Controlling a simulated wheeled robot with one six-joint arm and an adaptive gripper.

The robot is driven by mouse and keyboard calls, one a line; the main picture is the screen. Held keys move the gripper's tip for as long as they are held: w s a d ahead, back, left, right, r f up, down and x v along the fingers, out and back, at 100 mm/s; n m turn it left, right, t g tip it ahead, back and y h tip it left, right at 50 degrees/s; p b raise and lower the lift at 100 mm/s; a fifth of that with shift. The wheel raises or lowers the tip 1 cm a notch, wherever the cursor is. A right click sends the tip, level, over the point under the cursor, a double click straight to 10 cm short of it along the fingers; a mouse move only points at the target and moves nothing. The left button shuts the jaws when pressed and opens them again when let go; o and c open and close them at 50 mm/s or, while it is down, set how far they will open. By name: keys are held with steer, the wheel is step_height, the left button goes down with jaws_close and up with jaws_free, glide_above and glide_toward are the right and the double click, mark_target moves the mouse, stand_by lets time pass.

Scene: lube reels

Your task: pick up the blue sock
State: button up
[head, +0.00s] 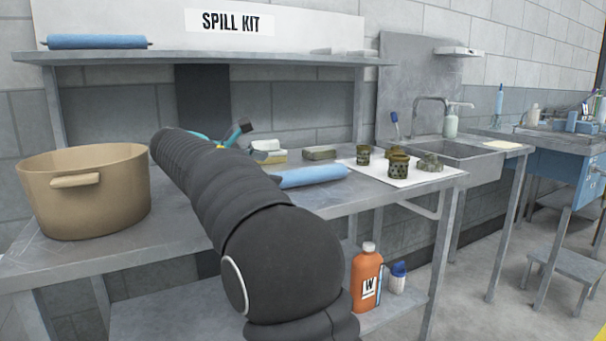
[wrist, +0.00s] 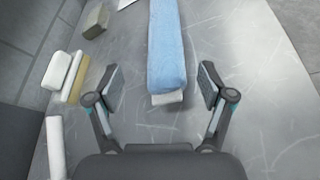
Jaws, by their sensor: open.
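A blue sock (head: 312,176), a long light-blue roll, lies on the metal bench, partly hidden behind my arm in the head view. In the wrist view the blue sock (wrist: 167,48) runs from the top edge down to between my fingers, with a whitish end piece. My gripper (wrist: 160,86) is open, one finger on each side of the sock's near end, with gaps on both sides. In the head view my gripper (head: 232,136) is mostly hidden behind my arm. Another blue roll (head: 97,42) lies on the upper shelf.
A tan pot (head: 85,190) stands at the bench's left. Pale blocks (head: 267,152) and a grey-green block (head: 320,153) lie behind the sock. An orange bottle (head: 367,280) stands on the lower shelf.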

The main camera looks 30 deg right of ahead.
mark_target(287, 172)
steer(key=x, duration=0.5)
steer(key=s+x, duration=0.1)
steer(key=x, duration=0.1)
steer(key=shift+w+d+f, duration=0.1)
steer(key=shift+d+f, duration=0.05)
steer(key=shift+d, duration=0.15)
steer(key=c, duration=1.3)
